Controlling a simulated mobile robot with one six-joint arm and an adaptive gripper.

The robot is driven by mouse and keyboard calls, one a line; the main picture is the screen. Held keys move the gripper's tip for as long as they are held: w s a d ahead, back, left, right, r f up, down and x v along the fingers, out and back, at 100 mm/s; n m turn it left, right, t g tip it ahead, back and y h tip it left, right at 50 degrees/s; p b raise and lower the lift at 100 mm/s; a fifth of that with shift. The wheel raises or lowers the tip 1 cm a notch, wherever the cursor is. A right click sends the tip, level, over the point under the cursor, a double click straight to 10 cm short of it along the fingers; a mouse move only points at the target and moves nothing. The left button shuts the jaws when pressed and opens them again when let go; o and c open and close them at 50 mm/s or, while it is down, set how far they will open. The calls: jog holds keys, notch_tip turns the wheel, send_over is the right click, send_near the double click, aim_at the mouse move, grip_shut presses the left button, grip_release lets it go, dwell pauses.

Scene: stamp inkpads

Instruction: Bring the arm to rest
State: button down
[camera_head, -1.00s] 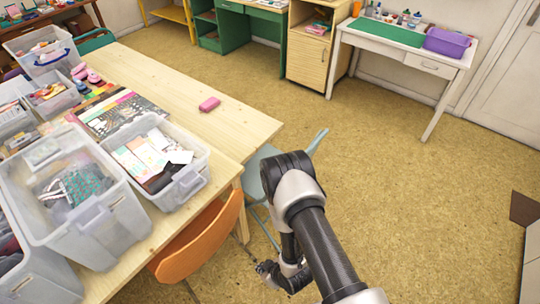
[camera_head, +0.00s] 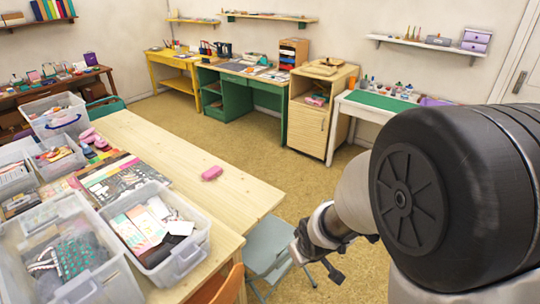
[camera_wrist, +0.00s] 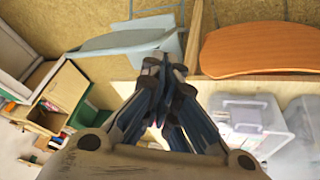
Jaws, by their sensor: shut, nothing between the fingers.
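My gripper (camera_head: 322,268) hangs at the end of my bent arm in the head view, off the near right corner of the wooden table and over the grey-blue folding chair (camera_head: 268,248). In the wrist view my gripper (camera_wrist: 163,62) shows with its fingertips together and nothing between them. It looks clear of the chair, which also shows there (camera_wrist: 125,42). My dark arm joint fills the right side of the head view and hides part of the room behind it.
The wooden table (camera_head: 240,190) holds clear plastic bins (camera_head: 190,262), patterned papers (camera_head: 118,172) and a pink inkpad (camera_head: 212,173). An orange chair (camera_wrist: 262,48) stands at the table's edge. A wooden cabinet (camera_head: 312,125) and a white desk (camera_head: 345,108) stand behind. The floor between is open.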

jog(key=s+d+r+m, duration=0.1)
jog(key=s+d+r, duration=0.1)
jog(key=s+r, duration=0.4)
jog(key=s+d+r+m, duration=0.2)
jog(key=s+d+r, duration=0.1)
jog(key=r, duration=0.4)
jog(key=s+r+m, duration=0.1)
jog(key=s+r, duration=0.2)
jog(key=s, duration=0.3)
jog(key=s+r+m, duration=0.1)
jog(key=s+r, duration=0.2)
jog(key=s, duration=0.4)
jog(key=shift+s+d+h, duration=0.25)
jog(key=shift+d+h, duration=0.05)
jog(key=shift+d, duration=0.15)
